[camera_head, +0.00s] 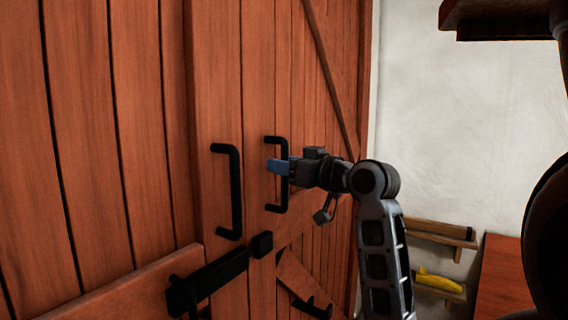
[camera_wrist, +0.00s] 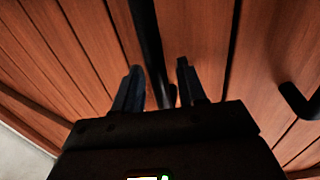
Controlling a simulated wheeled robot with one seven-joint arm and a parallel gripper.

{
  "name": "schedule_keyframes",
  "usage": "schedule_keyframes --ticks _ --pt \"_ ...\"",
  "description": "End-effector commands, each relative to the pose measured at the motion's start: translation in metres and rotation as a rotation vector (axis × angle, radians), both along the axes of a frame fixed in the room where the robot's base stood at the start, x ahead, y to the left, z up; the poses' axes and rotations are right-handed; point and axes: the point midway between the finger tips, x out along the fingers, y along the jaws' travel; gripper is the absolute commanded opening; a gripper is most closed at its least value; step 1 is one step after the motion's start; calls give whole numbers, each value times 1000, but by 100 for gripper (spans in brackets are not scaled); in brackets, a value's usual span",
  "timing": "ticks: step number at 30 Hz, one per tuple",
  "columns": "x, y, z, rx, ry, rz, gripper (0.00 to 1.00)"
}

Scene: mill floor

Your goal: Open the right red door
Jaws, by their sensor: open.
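The right red door (camera_head: 270,80) is made of reddish-brown planks with a diagonal brace, and it looks closed. Its black upright handle (camera_head: 284,204) is near its left edge. My gripper (camera_head: 278,166) is at the middle of this handle, with its blue fingers pointing at the door. In the wrist view, the handle bar (camera_wrist: 147,35) runs between the two spread fingers, with a gap visible beside it. The fingers look open around the bar; contact cannot be told. The left door (camera_head: 85,130) has a matching black handle (camera_head: 236,190), also seen in the wrist view (camera_wrist: 297,102).
A black bolt (camera_head: 215,277) lies low across the left door, near a small black block (camera_head: 262,244). A pale wall (camera_head: 450,120) stands to the right. Wooden shelves (camera_head: 430,230), one with a yellow object (camera_head: 438,282), and a red surface (camera_head: 503,275) are below it.

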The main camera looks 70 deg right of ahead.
Motion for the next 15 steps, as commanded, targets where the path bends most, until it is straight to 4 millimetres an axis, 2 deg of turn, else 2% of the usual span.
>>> schedule_keyframes --ticks 9,15 --pt "4 -2 0 0 1 -1 41" --pt "4 -2 0 -1 0 -1 23"
